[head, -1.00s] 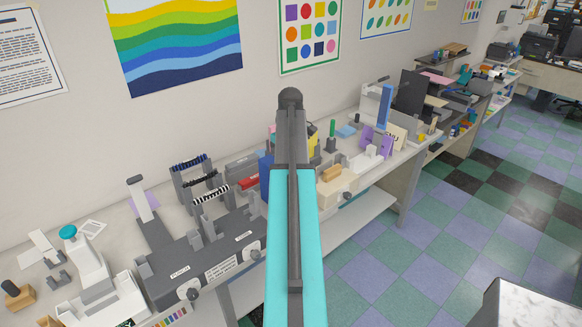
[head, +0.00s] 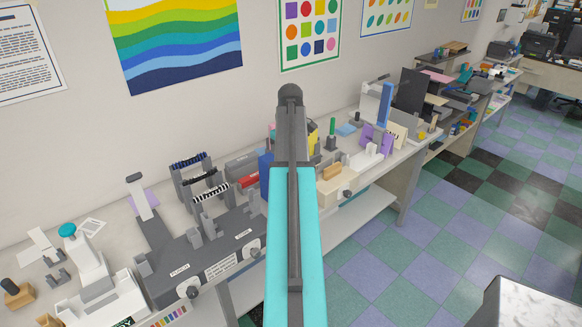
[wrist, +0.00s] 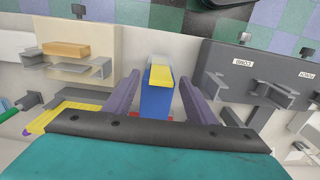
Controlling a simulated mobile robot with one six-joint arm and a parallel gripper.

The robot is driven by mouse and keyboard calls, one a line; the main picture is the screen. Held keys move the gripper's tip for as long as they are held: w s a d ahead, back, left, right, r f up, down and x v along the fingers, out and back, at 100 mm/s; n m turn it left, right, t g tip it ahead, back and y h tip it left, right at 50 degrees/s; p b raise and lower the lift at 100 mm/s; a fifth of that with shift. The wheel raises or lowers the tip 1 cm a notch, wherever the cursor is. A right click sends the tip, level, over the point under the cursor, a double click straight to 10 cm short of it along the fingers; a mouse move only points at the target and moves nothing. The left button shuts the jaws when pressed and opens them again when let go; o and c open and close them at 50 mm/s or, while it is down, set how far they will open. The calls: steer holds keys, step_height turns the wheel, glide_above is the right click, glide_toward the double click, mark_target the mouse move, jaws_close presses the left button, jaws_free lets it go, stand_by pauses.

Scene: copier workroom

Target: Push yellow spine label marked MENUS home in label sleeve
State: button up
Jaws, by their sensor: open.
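My gripper (wrist: 159,77) is open in the wrist view, with one grey-purple finger on each side of a blue binder (wrist: 157,104). A yellow label (wrist: 160,75) shows at the binder's far end, between the fingertips. A pale strip lies just beyond the label and may be part of the sleeve. I cannot read MENUS on the label or tell how deep it sits. Gaps show between the fingers and the binder. In the head view a sliver of blue binder (head: 264,172) shows left of my arm, which hides my gripper and the label.
A dark grey punch and comb unit (wrist: 255,75) stands right of the fingers in the wrist view. A beige block with a wooden piece (wrist: 66,49) stands left, with a yellow ribbed object (wrist: 66,116) nearer.

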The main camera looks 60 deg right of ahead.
step_height(320, 180, up, 13)
steer(key=b, duration=0.4)
stand_by(0.4)
stand_by(0.9)
